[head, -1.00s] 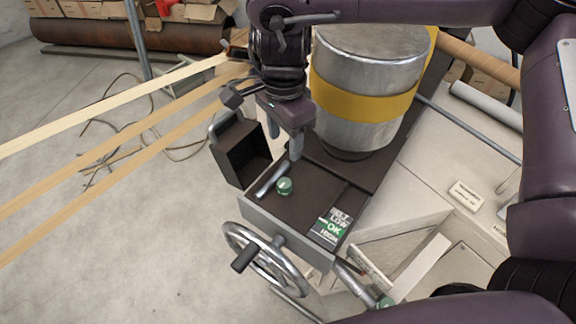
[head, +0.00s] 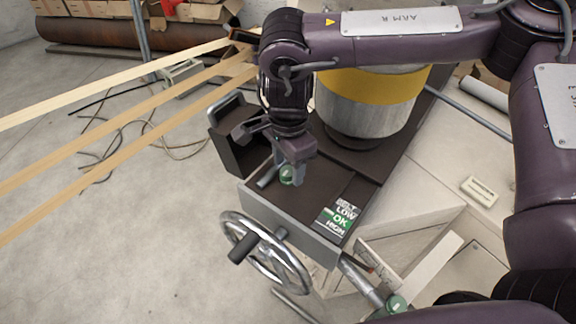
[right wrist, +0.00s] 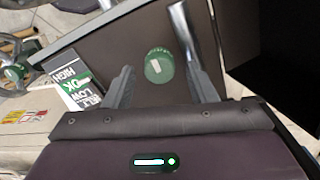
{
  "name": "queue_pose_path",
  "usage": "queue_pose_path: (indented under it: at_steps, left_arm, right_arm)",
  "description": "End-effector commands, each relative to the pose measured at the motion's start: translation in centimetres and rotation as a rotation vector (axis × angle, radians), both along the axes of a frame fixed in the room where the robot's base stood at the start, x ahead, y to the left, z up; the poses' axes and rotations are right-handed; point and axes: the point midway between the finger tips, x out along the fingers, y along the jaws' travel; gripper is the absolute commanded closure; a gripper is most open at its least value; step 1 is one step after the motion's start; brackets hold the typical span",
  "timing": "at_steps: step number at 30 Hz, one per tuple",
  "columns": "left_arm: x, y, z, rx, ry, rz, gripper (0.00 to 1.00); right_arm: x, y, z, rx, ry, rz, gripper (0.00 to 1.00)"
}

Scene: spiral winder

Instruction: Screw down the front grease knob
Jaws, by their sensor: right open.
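A green round knob with a pale mark on its top (head: 287,174) sits on the dark machine top (head: 325,184), beside a short metal cylinder (head: 266,179). My right gripper (head: 292,168) is open and points down just over this knob, partly covering it. In the right wrist view the knob (right wrist: 159,66) lies between and slightly beyond the two spread fingertips (right wrist: 160,76), with no visible contact. A second green knob (head: 397,303) is on a metal rod low in the head view. I cannot tell for certain which knob is the front one. My left gripper is not in view.
A metal handwheel (head: 265,252) stands at the machine's near side. A belt gauge label (head: 337,217) lies on the top's right corner. A dark open box (head: 232,145) adjoins on the left. A metal drum with a yellow band (head: 365,95) stands behind.

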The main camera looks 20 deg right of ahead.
Motion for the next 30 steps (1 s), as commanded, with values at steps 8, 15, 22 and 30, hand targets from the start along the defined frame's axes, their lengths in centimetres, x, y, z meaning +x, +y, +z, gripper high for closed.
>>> queue_pose_path:
  at_steps: [8,15,22,30]
  left_arm:
    - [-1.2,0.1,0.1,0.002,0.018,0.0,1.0]
    - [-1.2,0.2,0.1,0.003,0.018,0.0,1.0]
    - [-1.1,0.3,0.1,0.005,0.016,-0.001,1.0]
    - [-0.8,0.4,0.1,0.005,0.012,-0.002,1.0]
  right_arm:
    - [0.0,0.0,-1.5,-0.001,0.0,-0.001,0.49]
    - [0.0,0.0,-1.5,-0.001,-0.001,-0.001,0.58]
    - [0.0,0.0,-1.5,0.0,-0.001,-0.001,0.88]
    - [0.0,0.0,-1.4,0.001,-0.001,-0.019,0.93]
